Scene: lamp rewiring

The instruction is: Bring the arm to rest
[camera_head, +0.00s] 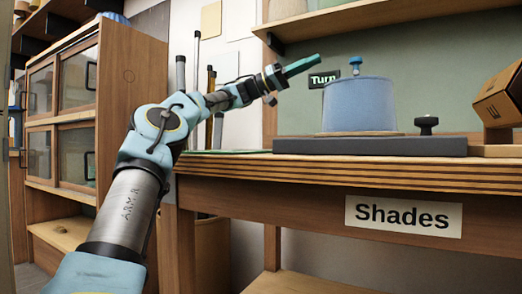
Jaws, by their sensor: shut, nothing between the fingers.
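My arm reaches up from the lower left of the head view, with light blue and grey links. My gripper (304,65) is at its end, above the left part of the bench. Its green fingers are together and point to the upper right. Nothing shows between them. The gripper is in the air, left of the blue drum-shaped shade (358,106) and the "Turn" sign (323,79).
The wooden bench (290,172) bears a "Shades" label (403,216). A dark base (370,146) with a black knob (426,124) lies under the shade. A cardboard box (499,97) stands at right. A glazed wooden cabinet (113,110) stands at left. A shelf (350,22) hangs above.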

